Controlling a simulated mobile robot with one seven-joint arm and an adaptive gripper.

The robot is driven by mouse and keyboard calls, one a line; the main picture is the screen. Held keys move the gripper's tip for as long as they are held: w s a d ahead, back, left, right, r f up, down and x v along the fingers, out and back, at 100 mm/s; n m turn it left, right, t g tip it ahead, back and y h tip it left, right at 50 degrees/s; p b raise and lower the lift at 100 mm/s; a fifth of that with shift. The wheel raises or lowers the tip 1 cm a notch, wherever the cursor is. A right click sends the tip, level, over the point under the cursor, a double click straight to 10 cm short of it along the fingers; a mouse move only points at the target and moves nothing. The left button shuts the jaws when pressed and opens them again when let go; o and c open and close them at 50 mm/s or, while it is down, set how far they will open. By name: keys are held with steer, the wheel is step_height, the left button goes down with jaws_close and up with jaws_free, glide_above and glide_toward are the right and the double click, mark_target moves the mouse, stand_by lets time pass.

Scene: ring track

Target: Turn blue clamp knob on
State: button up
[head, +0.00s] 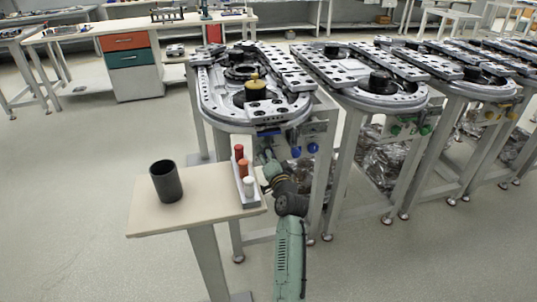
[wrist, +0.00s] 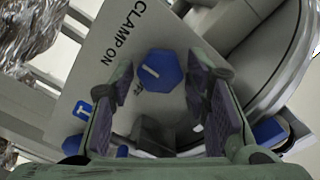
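The blue clamp knob (wrist: 160,71) is a hexagonal knob with a pale line mark. It sits on a grey panel (wrist: 110,45) lettered "CLAMP ON" in the wrist view. My gripper (wrist: 164,85) is open, with one finger on each side of the knob in the picture. I see no clear contact, and the depth gap is hard to judge. In the head view my gripper (head: 267,161) is low at the front of the nearest ring track (head: 255,118).
A small table (head: 150,217) stands at left with a dark cup (head: 166,181) and a tray holding red, orange and white pieces (head: 243,170). Metal table legs stand close around my arm. More ring tracks (head: 375,88) line the right. Open floor lies at left.

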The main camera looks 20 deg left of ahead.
steer(key=shift+o, duration=0.6)
steer(key=v, duration=1.2)
